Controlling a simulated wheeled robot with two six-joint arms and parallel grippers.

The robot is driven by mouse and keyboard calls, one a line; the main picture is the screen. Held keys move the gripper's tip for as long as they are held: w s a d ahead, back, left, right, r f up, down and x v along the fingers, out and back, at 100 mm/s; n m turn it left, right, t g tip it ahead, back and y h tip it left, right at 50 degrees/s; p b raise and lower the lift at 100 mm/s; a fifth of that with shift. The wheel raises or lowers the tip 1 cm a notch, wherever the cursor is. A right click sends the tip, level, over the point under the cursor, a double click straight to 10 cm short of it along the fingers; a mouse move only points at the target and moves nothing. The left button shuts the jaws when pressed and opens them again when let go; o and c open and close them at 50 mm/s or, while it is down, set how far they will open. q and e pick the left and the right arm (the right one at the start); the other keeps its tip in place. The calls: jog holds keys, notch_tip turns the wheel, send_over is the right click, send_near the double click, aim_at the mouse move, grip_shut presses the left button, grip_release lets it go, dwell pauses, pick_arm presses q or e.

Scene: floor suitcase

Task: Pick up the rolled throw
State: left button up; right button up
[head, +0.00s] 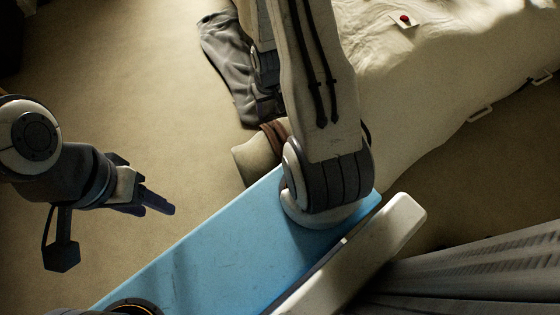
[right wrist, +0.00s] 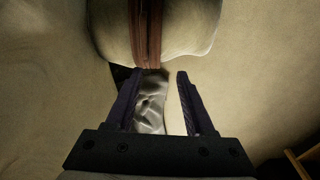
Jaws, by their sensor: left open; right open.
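The rolled throw (head: 252,160) is a cream roll with a brown strap. In the head view it lies on the floor, partly hidden behind my right arm and the blue panel. In the right wrist view the rolled throw (right wrist: 185,28) fills the top, its strap running down the middle. My right gripper (right wrist: 160,74) is open, its fingertips just below the roll, with nothing held. In the head view my right arm mostly hides that gripper. My left gripper (head: 156,205) is open and empty over bare floor, left of the roll.
A grey crumpled garment (head: 226,62) lies on the floor beyond the roll. A large cream padded surface (head: 440,75) with a small red-dotted card (head: 404,20) takes up the upper right. Carpet (head: 120,100) at left is clear.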

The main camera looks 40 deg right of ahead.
jog(key=m+b, duration=0.1)
jog(key=b, duration=0.2)
send_over(280, 133)
jog(key=f, duration=0.7)
jog(key=shift+s+a+f, duration=0.2)
jog(key=shift+s+a, duration=0.15)
jog(key=shift+s, duration=0.05)
jog(key=f, duration=0.1)
jog(key=f+b, duration=0.1)
jog(key=f, duration=0.1)
jog(key=f+b, duration=0.1)
jog(key=f, duration=0.1)
jog(key=shift+w+d, duration=0.1)
jog(key=shift+w, duration=0.15)
notch_tip(280, 133, down, 5)
jog(key=b, duration=0.4)
jog(key=shift+d+r, duration=0.1)
jog(key=shift+d, duration=0.05)
pick_arm(q)
notch_tip(280, 133, down, 10)
jog(key=shift+f, duration=0.2)
pick_arm(e)
jog(key=shift+w, duration=0.1)
grip_shut()
jog(key=shift+r, duration=0.1)
